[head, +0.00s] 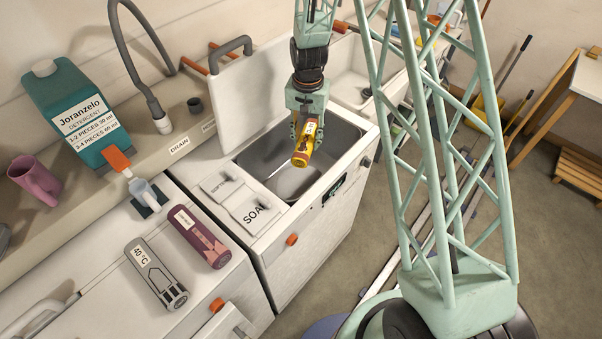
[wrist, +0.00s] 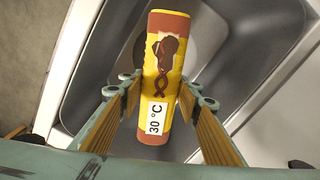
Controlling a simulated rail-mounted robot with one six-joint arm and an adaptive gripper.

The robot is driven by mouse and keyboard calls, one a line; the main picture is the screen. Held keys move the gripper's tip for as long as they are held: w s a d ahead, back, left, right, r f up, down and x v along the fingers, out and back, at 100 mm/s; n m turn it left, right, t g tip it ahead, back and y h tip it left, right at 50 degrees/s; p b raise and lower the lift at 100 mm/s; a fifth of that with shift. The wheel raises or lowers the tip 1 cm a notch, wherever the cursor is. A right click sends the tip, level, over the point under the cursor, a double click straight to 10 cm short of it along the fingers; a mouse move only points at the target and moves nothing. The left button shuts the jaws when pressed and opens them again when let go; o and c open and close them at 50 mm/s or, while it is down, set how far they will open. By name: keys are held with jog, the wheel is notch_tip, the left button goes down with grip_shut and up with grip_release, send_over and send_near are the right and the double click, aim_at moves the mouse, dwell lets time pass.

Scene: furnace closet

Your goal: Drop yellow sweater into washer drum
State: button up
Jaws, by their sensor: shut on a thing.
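My gripper (head: 306,125) is shut on a rolled yellow sweater (head: 304,146), a cylinder with red-brown ends and a brown pattern. In the wrist view the sweater (wrist: 165,75) sits between the two fingers of my gripper (wrist: 157,88), and a tag on it reads 30 °C. The sweater is held above the open washer drum (head: 293,182), a grey metal basin in the top of a white machine. In the wrist view the grey basin (wrist: 225,70) lies below the sweater. The washer's lid (head: 238,98) stands raised at the back.
Soap compartments (head: 243,205) lie at the basin's front left. A maroon roll (head: 199,237) and a grey roll marked 40 °C (head: 155,275) lie on the left white machine. A teal detergent jug (head: 78,112), pink cup (head: 36,179) and drain hose (head: 143,62) are on the back ledge.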

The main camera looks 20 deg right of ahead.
jog(key=shift+f, duration=0.1)
jog(key=o, duration=1)
notch_tip(320, 180, up, 12)
jog(key=shift+r, duration=0.1)
dwell(0.8)
dwell(0.9)
